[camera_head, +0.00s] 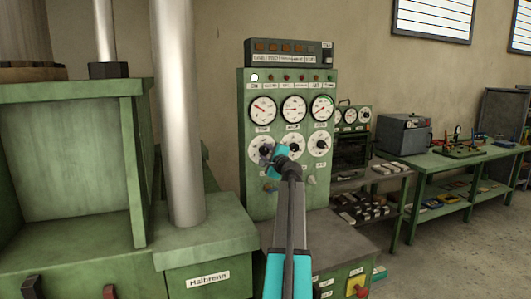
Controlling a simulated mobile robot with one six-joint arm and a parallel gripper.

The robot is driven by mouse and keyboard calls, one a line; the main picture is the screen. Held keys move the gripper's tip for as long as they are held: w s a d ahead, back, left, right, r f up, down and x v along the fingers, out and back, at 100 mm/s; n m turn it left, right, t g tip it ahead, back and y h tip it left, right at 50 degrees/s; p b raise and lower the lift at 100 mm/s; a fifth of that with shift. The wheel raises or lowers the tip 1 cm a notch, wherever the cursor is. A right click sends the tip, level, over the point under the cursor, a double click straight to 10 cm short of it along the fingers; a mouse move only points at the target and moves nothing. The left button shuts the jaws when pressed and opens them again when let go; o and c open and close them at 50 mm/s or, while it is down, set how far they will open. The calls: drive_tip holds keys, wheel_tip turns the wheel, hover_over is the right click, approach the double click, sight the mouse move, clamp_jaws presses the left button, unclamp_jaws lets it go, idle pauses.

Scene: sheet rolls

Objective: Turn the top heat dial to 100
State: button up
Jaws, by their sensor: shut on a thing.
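A green control panel (255,199) stands behind my arm. It has a row of white-faced dials: a left dial (254,143), a middle dial (293,137) and a right dial (320,138). My gripper (265,153) is at the left dial and appears shut on its dark knob. My gripper and wrist hide part of the left dial and the lower part of the middle dial. The labels are too small to read, so I cannot tell which dial is the top heat one or where its pointer stands.
Several round gauges (293,109) and small lamps (286,78) sit above the dials. A silver pipe (178,110) and a green machine (70,165) stand close on the left. A green workbench (450,167) is on the right, with free floor (480,240) before it.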

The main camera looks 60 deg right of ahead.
drive_tip(key=o, duration=1)
drive_tip(key=shift+o, duration=0.2)
drive_tip(key=shift+s, duration=0.1)
drive_tip(key=b+v, duration=0.2)
drive_tip(key=v, duration=1.1)
drive_tip(key=shift+s+a, duration=0.2)
drive_tip(key=shift+s, duration=0.05)
drive_tip(key=shift+s, duration=0.1)
